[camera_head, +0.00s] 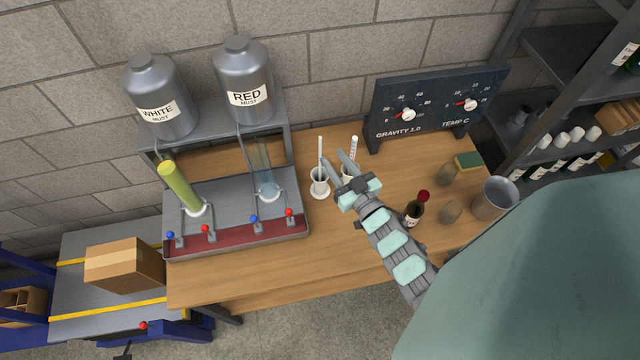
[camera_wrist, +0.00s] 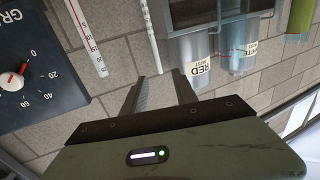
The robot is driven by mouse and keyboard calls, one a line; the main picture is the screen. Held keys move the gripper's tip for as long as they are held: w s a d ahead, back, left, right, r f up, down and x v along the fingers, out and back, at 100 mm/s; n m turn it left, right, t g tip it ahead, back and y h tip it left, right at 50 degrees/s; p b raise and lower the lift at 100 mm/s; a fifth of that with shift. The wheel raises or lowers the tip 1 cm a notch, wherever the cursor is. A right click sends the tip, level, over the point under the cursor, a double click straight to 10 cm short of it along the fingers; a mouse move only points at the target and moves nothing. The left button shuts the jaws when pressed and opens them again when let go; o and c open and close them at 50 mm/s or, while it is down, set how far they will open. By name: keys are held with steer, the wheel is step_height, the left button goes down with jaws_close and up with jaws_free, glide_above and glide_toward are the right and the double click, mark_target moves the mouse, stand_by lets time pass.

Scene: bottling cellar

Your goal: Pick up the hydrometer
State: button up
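Two thin upright instruments stand in small white holders on the bench; I cannot tell for certain which one is the hydrometer. The right one is a flat white stick with a red-marked, numbered scale (camera_head: 354,147), shown at the left of the wrist view (camera_wrist: 88,40). My gripper (camera_head: 333,157) is open and empty beside the two holders. In the wrist view the white rod lies ahead of the gap between my fingers (camera_wrist: 160,82). The right holder is partly hidden by my gripper.
A dial panel (camera_head: 440,98) stands behind on the right. A sink unit (camera_head: 235,230) with two glass cylinders is at left, under two must tanks. A dark bottle (camera_head: 413,212), a metal cup (camera_head: 495,198) and a sponge (camera_head: 468,161) are at right. The front bench is clear.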

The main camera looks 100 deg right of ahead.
mark_target(321, 142)
steer(key=x, duration=0.7)
steer(key=shift+d+p, duration=0.15)
steer(key=shift+p, duration=0.25)
steer(key=shift+w+d+f, duration=0.15)
steer(key=shift+d, duration=0.3)
steer(key=shift+c, duration=0.5)
jaws_close()
